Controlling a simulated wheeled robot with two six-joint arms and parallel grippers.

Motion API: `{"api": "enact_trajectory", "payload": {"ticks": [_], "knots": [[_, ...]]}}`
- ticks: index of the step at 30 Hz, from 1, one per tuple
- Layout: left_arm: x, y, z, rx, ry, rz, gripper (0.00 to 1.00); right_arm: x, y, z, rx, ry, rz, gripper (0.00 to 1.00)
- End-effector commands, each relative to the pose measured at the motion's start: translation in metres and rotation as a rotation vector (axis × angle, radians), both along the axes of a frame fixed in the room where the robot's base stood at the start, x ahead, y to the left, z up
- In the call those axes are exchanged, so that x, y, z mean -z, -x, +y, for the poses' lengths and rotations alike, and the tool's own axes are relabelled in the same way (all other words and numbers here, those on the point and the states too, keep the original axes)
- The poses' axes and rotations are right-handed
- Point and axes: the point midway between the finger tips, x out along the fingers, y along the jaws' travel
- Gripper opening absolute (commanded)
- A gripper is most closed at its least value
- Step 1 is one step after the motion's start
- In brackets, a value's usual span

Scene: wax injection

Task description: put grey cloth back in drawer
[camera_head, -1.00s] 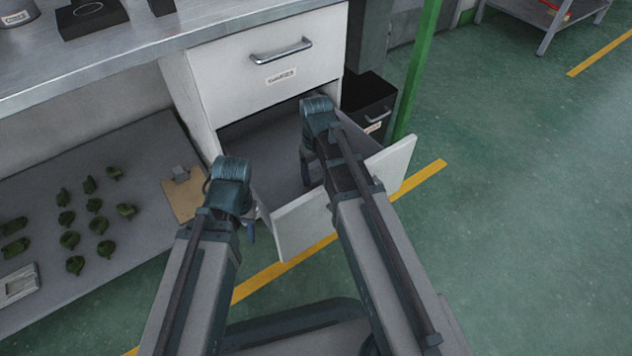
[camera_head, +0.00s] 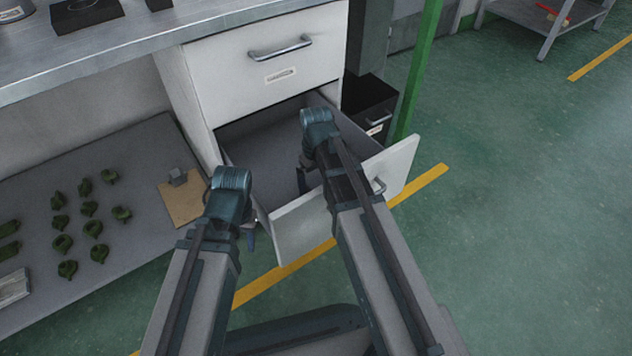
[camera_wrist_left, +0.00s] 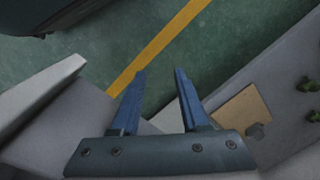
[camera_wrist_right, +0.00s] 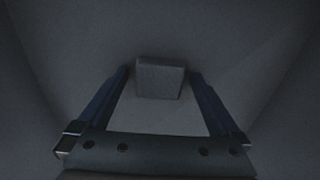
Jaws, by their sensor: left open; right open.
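The lower drawer (camera_head: 302,228) of the white cabinet is pulled open, and its grey inside shows in the head view. My right gripper (camera_head: 303,181) reaches down into it. In the right wrist view, a small grey folded piece, apparently the grey cloth (camera_wrist_right: 160,78), lies on the drawer floor between the spread fingers of my right gripper (camera_wrist_right: 160,72). The fingers are open and do not visibly grip it. The cloth cannot be made out in the head view. My left gripper (camera_wrist_left: 160,75) is open and empty, outside the drawer at its left side.
A closed drawer (camera_head: 265,70) with a handle is above. A low grey shelf (camera_head: 130,150) at left holds several green pieces (camera_head: 62,243) and a clipboard (camera_head: 181,201). A black box (camera_head: 368,105) and green post (camera_head: 415,70) stand right of the cabinet.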

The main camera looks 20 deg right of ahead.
Motion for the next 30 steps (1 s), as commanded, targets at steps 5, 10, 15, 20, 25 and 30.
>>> {"api": "enact_trajectory", "payload": {"ticks": [5,10,15,20,25,30], "knots": [[-0.003,0.0,0.0,0.0,0.0,0.0,0.45,-0.003,0.0,0.0,0.0,0.0,0.0,1.0],[-0.015,0.0,0.0,0.0,0.0,0.001,0.45,-0.015,0.0,0.0,0.0,0.0,0.0,1.0],[-0.035,0.0,0.0,0.0,-0.001,0.002,0.45,-0.035,0.0,0.0,0.0,0.0,0.0,1.0],[-0.059,0.001,0.0,0.0,-0.001,0.004,0.45,-0.059,0.0,0.0,0.0,0.0,0.0,1.0],[-0.085,0.001,0.0,0.005,-0.001,0.004,0.45,-0.085,0.0,0.0,0.0,0.0,0.0,1.0],[-0.109,0.001,0.0,0.011,-0.001,0.005,0.45,-0.109,0.0,0.0,0.0,0.0,0.0,1.0]]}}
